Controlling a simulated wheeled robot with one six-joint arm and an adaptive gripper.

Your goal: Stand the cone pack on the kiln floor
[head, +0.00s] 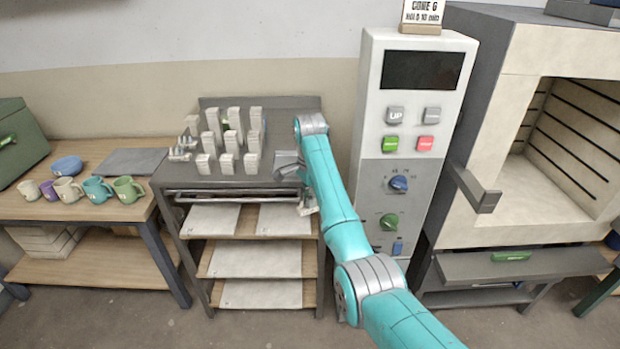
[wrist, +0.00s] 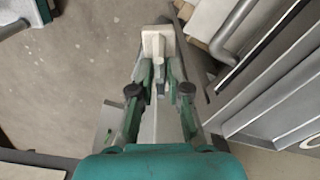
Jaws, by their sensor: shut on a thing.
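My gripper (wrist: 160,82) is shut on a pale piece, which I take to be the cone pack (wrist: 158,42). In the wrist view it shows as a cream block beyond the fingertips, with a small grey part between the fingers. In the head view the cone pack (head: 308,208) is a small pale bit below my wrist, in front of the grey cart's right side; the fingers are mostly hidden there. The kiln floor (head: 540,190) is the bare pale surface inside the open kiln at the right, well apart from my gripper.
The grey cart (head: 215,183) holds several pale posts (head: 230,135) and small grey pieces (head: 180,154). A control cabinet (head: 409,150) stands between the cart and the kiln (head: 500,110). A grey block (head: 475,190) juts out at the kiln's front left. Mugs (head: 97,189) stand on the left table.

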